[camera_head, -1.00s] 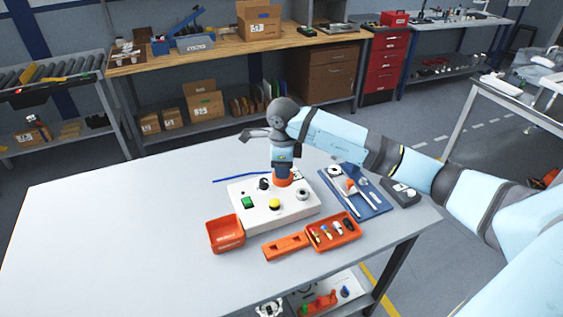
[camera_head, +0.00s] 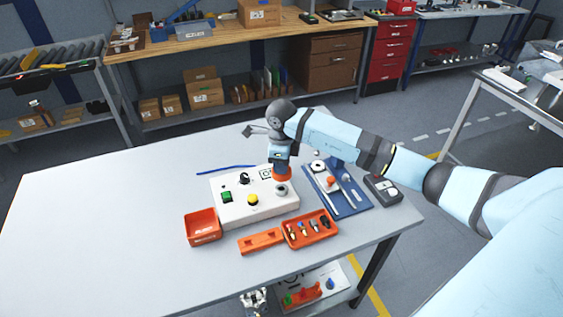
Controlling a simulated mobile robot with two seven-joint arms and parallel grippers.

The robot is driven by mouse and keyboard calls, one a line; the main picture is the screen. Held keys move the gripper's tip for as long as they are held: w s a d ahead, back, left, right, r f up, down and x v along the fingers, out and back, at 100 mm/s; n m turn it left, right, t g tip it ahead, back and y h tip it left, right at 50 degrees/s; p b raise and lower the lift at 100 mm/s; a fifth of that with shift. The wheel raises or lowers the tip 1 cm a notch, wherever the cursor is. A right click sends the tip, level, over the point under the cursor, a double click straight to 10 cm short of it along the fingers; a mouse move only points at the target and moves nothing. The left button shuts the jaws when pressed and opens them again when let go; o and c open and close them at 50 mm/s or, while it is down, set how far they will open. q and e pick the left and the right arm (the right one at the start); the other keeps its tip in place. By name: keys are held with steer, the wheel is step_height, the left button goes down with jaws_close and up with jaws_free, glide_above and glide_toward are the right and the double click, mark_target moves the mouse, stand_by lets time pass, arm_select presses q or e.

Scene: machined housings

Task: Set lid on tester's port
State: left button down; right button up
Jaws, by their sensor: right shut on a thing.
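The tester (camera_head: 228,212) is a white box with a green button, a yellow button and a black knob on top. Its port (camera_head: 281,190) is a round grey ring near the right end. My right gripper (camera_head: 281,168) points down just behind the port and is shut on an orange round piece, which looks like the lid (camera_head: 282,174). The lid appears slightly above the tester and behind the port, not on it. The fingertips are small and partly hidden by the lid. My left gripper is not in view.
An orange tray (camera_head: 309,240) with several small parts lies in front. A blue mat (camera_head: 350,208) with tools and a grey box (camera_head: 383,190) are to the right. The table's left side is clear.

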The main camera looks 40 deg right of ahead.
stand_by(0.3)
steer(key=shift+f+b, duration=0.65)
steer(key=shift+b, duration=0.05)
steer(key=shift+f+b, duration=1.25)
steer(key=shift+f, duration=0.5)
steer(key=shift+f+b, duration=0.35)
steer(key=shift+b, duration=0.1)
steer(key=shift+f+b, duration=1)
steer(key=shift+b, duration=0.25)
stand_by(1.5)
